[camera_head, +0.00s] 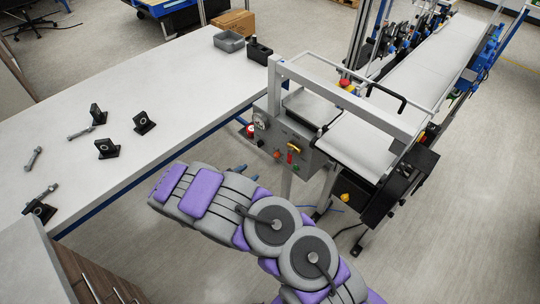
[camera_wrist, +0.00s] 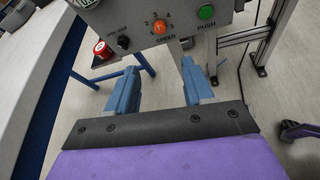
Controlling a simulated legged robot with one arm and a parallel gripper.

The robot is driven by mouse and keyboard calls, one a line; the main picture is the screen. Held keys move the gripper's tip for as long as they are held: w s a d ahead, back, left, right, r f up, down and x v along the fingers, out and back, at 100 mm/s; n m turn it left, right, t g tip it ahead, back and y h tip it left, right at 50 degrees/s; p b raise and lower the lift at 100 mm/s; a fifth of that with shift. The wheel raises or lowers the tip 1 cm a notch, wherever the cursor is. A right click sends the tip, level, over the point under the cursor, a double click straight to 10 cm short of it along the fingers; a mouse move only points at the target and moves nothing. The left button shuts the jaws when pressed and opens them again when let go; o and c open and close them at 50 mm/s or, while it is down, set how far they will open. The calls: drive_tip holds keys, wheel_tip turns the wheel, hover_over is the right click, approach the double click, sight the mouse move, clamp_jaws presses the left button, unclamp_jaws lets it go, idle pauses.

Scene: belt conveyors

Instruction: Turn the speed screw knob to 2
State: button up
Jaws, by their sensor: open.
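The speed knob (camera_wrist: 160,27) is a round orange knob on the grey control panel (camera_wrist: 184,42) at the top of the wrist view, with a ring of numbers around it and "SPEED" below. Which number it points to is too small to tell. In the head view the speed knob (camera_head: 277,154) shows small on the front of the control box. My gripper (camera_wrist: 159,80) is open, its two blue fingers spread apart with nothing between them, short of the panel and below the knob in the picture. In the head view my gripper (camera_head: 236,170) is left of the box.
A black knob (camera_wrist: 123,42) sits left of the speed knob and a green PUSH button (camera_wrist: 206,12) right of it. A red button (camera_wrist: 102,50) is further left. The white table (camera_head: 120,110) is left of the box; the conveyor belt (camera_head: 365,145) extends right.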

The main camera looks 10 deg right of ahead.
sight(275, 156)
drive_tip(key=b+x, duration=0.4)
drive_tip(key=x, duration=1.3)
drive_tip(key=shift+w+d, duration=0.1)
drive_tip(key=shift+w, duration=0.05)
drive_tip(key=shift+c, duration=0.5)
clamp_jaws()
